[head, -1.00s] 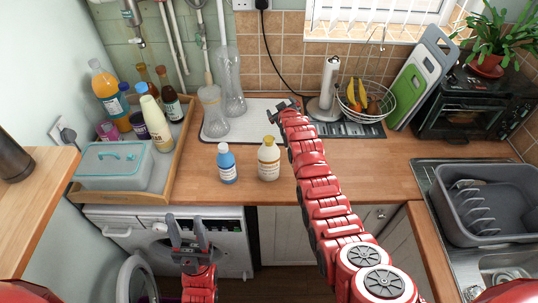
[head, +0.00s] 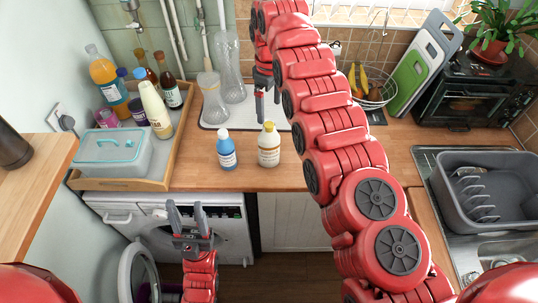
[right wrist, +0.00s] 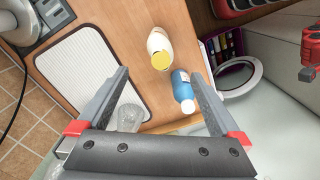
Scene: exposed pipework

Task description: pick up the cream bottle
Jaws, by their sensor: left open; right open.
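A cream bottle with a yellow cap (head: 269,149) stands upright on the wooden counter, just right of a blue bottle (head: 227,152). In the right wrist view the cream bottle (right wrist: 159,43) shows beyond and between the fingertips, clear of both. My right gripper (head: 267,106) points down behind the cream bottle, open and empty. A taller cream-coloured bottle (head: 155,110) stands in the wooden tray at left. My left gripper (head: 187,210) is open and empty in front of the washing machine, below counter height.
The blue bottle (right wrist: 182,88) is close beside the cream bottle. Glass vases (head: 213,100) stand on a white mat behind. The wooden tray (head: 172,158) holds several bottles and a lidded box. Bare counter lies right of the cream bottle, partly hidden by my right arm.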

